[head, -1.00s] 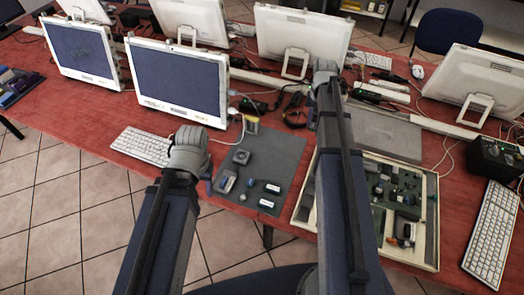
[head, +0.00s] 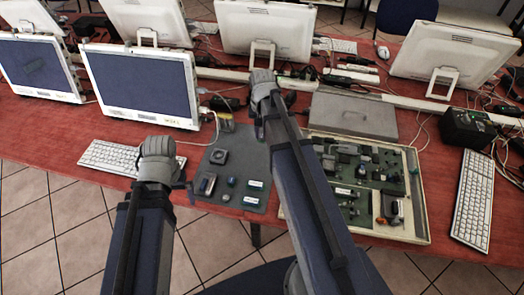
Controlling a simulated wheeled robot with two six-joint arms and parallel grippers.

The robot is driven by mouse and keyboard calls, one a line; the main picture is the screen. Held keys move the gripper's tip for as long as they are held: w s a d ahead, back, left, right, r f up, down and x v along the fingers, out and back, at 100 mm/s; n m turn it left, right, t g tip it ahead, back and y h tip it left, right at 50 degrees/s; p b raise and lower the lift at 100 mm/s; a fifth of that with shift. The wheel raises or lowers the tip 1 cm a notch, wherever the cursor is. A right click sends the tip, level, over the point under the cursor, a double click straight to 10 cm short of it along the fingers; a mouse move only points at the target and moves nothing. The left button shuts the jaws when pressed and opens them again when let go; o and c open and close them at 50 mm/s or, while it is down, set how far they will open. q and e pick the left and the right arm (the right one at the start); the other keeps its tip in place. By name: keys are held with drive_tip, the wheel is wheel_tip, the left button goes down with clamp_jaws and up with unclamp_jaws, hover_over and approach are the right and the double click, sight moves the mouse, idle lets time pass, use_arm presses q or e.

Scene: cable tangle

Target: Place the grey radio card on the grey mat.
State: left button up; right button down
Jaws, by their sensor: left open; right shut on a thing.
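The grey mat (head: 222,205) lies on the red table, bearing a dark square module, several small parts and two white labels. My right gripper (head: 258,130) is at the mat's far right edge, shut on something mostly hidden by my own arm. I cannot make out whether this is the grey radio card, and I cannot pick that card out elsewhere. My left gripper (head: 190,190) is open and empty at the mat's left edge, beside a blue and grey part (head: 207,184).
A cream-walled tray (head: 418,200) of several electronic parts stands right of the mat. A flat grey case (head: 352,115) lies behind it. Keyboards (head: 112,157), monitors (head: 143,85) and loose cables crowd the back and sides. A black box (head: 467,128) stands at right.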

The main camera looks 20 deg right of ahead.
sight(262, 152)
drive_tip(key=shift+f+b, duration=3.35)
drive_tip(key=shift+f, duration=0.65)
drive_tip(key=shift+f, duration=0.25)
drive_tip(key=c, duration=0.7)
unclamp_jaws()
drive_tip(key=shift+r, duration=0.1)
wheel_tip(262, 152, up, 12)
drive_tip(key=p, duration=1.2)
drive_tip(key=shift+r, duration=0.25)
drive_tip(key=s+a+n, duration=0.5)
drive_tip(key=s+a, duration=0.1)
drive_tip(key=a, duration=0.4)
drive_tip(key=s+a+n+h, duration=0.1)
drive_tip(key=s+a+n, duration=0.5)
drive_tip(key=a, duration=0.5)
drive_tip(key=shift+s, duration=0.35)
